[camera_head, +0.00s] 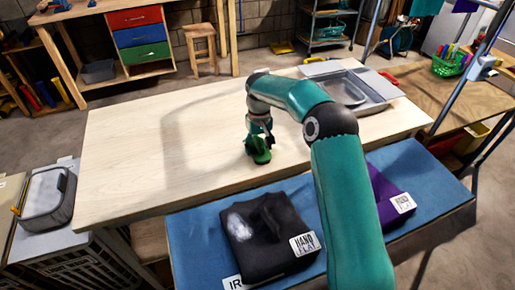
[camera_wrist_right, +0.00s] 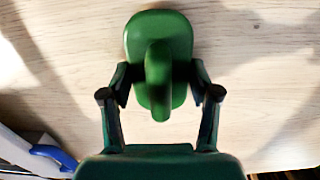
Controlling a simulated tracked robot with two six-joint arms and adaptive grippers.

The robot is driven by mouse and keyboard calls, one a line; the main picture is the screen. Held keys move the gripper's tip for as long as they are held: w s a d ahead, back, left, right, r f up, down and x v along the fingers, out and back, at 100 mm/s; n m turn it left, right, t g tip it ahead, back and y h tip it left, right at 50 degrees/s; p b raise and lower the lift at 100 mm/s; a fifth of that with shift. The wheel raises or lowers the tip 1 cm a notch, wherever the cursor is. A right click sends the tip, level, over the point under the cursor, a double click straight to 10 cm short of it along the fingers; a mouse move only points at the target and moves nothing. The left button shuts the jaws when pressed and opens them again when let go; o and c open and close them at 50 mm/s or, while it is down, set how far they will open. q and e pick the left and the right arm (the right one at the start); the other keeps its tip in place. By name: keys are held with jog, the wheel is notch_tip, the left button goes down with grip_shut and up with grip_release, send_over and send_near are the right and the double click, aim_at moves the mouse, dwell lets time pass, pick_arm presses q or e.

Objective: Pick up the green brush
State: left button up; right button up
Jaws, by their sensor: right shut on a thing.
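The green brush (camera_head: 258,150) is at the middle of the pale wooden table (camera_head: 130,160), under my right gripper (camera_head: 262,132). In the right wrist view the brush (camera_wrist_right: 160,45) has a rounded body with a raised handle along its middle. My right gripper (camera_wrist_right: 160,90) is shut on it, one finger on each side. I cannot tell whether the brush touches the table. My left gripper is in neither view.
A sink basin (camera_head: 372,100) is set at the table's right end. Folded black (camera_head: 265,235) and purple (camera_head: 385,190) garments lie on a blue surface (camera_head: 190,245) in front. The table's left part is clear.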

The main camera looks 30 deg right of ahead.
jog(key=shift+r, duration=0.15)
jog(key=shift+r, duration=0.6)
notch_tip(320, 180, up, 10)
jog(key=shift+w+f, duration=0.1)
notch_tip(320, 180, up, 7)
jog(key=p, duration=0.3)
send_over(258, 140)
jog(key=shift+r+p, duration=0.35)
jog(key=shift+r, duration=0.5)
